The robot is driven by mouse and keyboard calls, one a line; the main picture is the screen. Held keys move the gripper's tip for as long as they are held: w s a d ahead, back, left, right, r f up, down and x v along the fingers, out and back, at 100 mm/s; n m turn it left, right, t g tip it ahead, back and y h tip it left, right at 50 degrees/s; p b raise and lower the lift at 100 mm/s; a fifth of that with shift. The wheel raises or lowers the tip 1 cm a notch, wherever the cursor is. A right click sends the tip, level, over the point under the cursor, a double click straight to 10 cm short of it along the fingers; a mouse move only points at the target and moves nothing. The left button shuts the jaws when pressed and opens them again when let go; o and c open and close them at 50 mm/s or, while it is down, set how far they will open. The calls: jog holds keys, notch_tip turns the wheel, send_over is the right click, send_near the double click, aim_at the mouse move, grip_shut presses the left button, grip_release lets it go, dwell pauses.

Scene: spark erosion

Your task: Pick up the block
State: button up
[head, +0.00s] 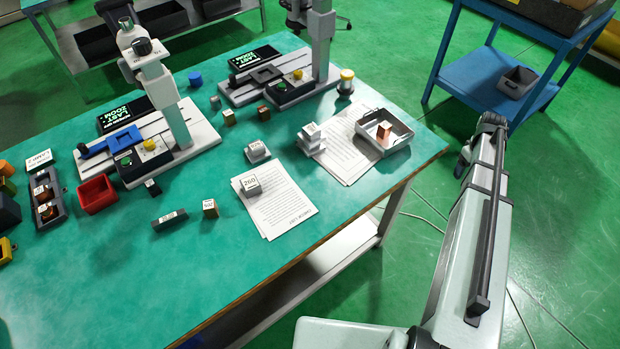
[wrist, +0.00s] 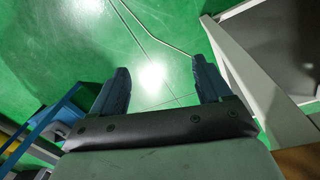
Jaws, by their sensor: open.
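Several blocks stand on the green table (head: 330,215) in the head view, and I cannot tell which one is meant. A copper-coloured block (head: 384,130) sits in a white open tray (head: 404,139) at the table's right. A pale block marked 260 (head: 250,184) rests on a printed sheet. A small brown block (head: 210,208) and a long dark bar (head: 169,220) lie left of that sheet. Small cubes (head: 229,117) stand farther back. My gripper (wrist: 159,64) is open and empty in the wrist view, over green floor.
Two machines with columns (head: 172,105) stand at the table's back. A red bin (head: 96,194) and a dark holder (head: 46,198) are at the left. Stepped metal pieces (head: 311,138) stand beside the tray. A blue cart (head: 500,78) stands at the back right. The table's front middle is clear.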

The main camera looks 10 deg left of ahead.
jog(key=w+a+r+n+t+y, duration=0.1)
jog(key=w+a+r+t, duration=0.1)
jog(key=w+a+r, duration=0.4)
jog(key=w+a+r+n+t+y, duration=0.1)
jog(key=w+a+r, duration=0.1)
jog(key=w+r, duration=0.35)
jog(key=s+a+r+n+y, duration=0.1)
jog(key=a+r, duration=0.3)
jog(key=a, duration=0.7)
jog(key=a+r+n+y, duration=0.2)
jog(key=a+r, duration=0.2)
jog(key=a, duration=0.7)
notch_tip(320, 180, up, 5)
jog(key=n+g+h, duration=0.3)
jog(key=n+h, duration=0.1)
jog(key=n, duration=1.1)
send_over(250, 182)
notch_tip(250, 182, down, 8)
jog(key=shift+w+a+r, duration=0.1)
jog(key=shift+a, duration=0.05)
jog(key=shift+f, duration=2.65)
